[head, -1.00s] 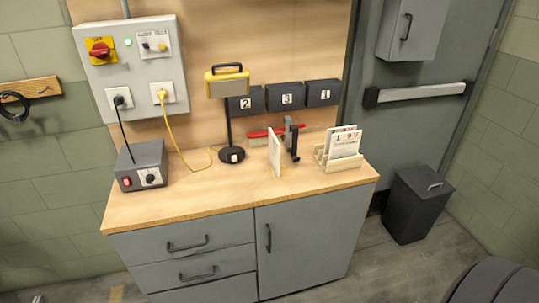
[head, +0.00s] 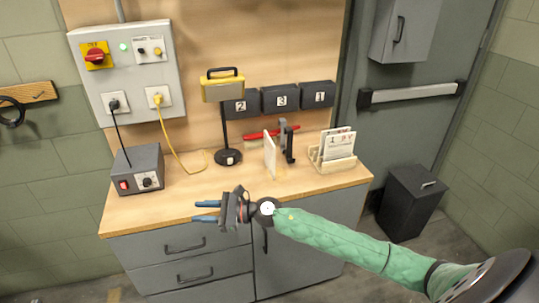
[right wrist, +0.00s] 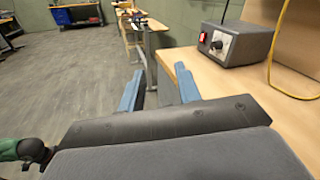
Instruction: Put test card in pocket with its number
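A white card (head: 269,156) stands upright on the bench, seen nearly edge-on beside a dark clamp-like stand (head: 287,141); I cannot read a number on it. More white cards with print (head: 339,143) stand in a wooden rack (head: 333,165) at the bench's right. Three dark pockets hang on the back board: pocket 2 (head: 241,107), pocket 3 (head: 281,102) and pocket 1 (head: 319,97). My right gripper (head: 205,211) is open and empty over the bench's front edge, left of the cards. Its blue fingers stand apart in the right wrist view (right wrist: 158,90). My left gripper is not in view.
A grey box with a red switch (head: 138,170) stands at the bench's left; a yellow cable (head: 172,145) runs to the wall panel (head: 128,75). The bench's front middle is clear.

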